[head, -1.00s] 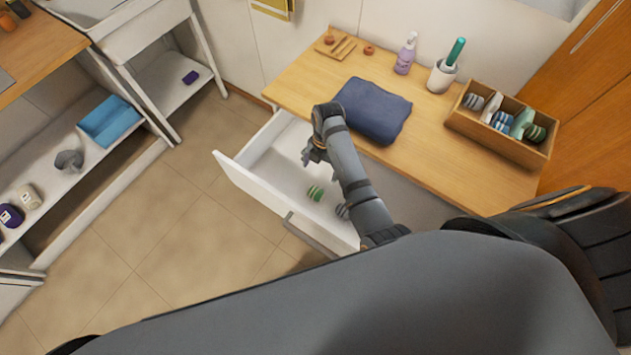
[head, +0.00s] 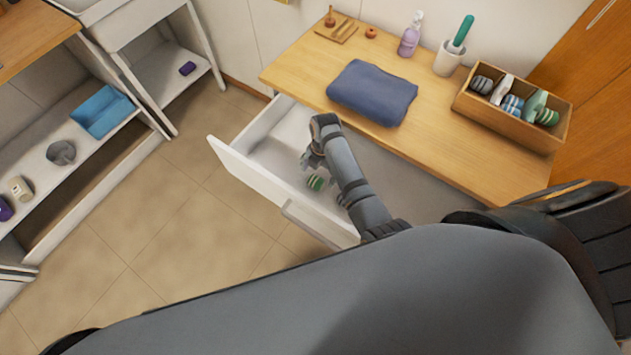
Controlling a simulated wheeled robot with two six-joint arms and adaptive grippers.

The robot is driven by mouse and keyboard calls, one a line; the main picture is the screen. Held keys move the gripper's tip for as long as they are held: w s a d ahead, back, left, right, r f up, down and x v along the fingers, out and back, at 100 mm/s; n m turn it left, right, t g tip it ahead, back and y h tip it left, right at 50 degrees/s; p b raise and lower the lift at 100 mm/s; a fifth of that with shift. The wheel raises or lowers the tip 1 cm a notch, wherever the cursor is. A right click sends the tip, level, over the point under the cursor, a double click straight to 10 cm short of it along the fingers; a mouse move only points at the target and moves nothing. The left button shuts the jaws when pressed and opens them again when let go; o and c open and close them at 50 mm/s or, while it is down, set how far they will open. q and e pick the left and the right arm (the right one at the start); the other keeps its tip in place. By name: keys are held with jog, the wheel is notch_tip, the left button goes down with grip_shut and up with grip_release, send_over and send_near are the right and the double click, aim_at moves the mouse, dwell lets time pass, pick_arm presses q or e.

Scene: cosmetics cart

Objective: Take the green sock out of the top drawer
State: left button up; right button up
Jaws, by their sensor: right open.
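The top drawer (head: 232,158) is pulled out from the wooden-topped cabinet. The green sock (head: 315,183), rolled up with pale stripes, lies on the drawer floor near its front wall. My right gripper (head: 308,163) is open and empty over the drawer, just above and beside the sock in the picture; I cannot tell whether they touch. A small grey rolled thing (head: 341,199) lies in the drawer, mostly hidden behind my right arm. My left gripper is not in view.
A folded blue cloth (head: 372,92) lies on the cabinet top. Behind it stand a lilac pump bottle (head: 411,36) and a white holder (head: 449,60) with a green handle. A wooden divided box (head: 510,118) holds several rolled socks. Open floor lies left of the drawer.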

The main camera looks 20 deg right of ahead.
aim_at(316, 179)
jog(key=f, duration=0.3)
jog(key=a+f, duration=0.1)
jog(key=f, duration=0.1)
jog(key=shift+w, duration=0.1)
jog(key=c, duration=1)
jog(key=shift+c, duration=0.2)
jog(key=shift+r, duration=0.15)
